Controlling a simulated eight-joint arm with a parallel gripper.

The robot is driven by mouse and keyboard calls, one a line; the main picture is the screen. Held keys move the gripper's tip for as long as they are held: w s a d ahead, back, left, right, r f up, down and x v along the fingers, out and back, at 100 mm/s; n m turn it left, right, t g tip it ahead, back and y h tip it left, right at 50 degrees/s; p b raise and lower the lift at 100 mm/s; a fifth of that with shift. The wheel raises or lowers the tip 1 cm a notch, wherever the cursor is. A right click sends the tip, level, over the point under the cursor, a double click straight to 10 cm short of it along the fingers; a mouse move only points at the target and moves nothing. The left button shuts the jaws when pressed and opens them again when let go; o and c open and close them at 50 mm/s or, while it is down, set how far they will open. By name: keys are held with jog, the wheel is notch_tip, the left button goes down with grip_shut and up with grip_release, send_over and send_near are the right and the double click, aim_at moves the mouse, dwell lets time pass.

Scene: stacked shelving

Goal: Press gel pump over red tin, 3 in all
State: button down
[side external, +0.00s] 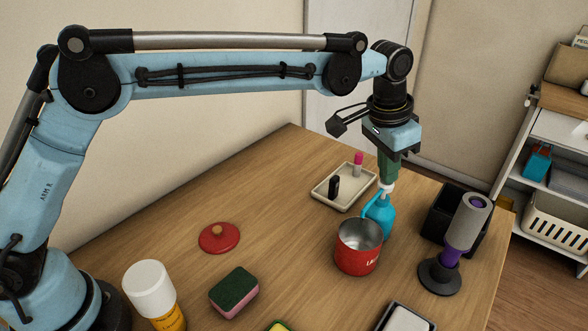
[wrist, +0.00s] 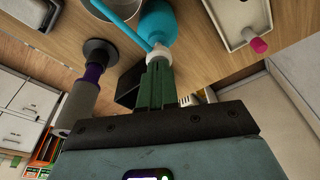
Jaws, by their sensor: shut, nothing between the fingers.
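The gel pump (side external: 380,218) is a teal bottle with a white collar and a teal spout. It stands upright on the table behind the red tin (side external: 357,258), and its spout points toward the tin's open top. My gripper (side external: 387,182) is shut, with its green fingers pointing down right at the top of the pump head. In the wrist view my gripper (wrist: 158,62) meets the white collar of the gel pump (wrist: 157,22), and nothing is between the fingers. The tin's rim (wrist: 118,10) shows at the top edge there. The inside of the tin looks empty.
A red lid (side external: 219,238) and a green-and-pink sponge (side external: 234,292) lie left of the tin. A beige tray (side external: 327,190) holds a black and a pink item behind. A black bin (side external: 442,212) and a grey-purple device on a stand (side external: 465,228) are at right.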

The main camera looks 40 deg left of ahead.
jog(key=shift+f, duration=0.55)
jog(key=shift+r, duration=1.4)
jog(key=shift+r, duration=3)
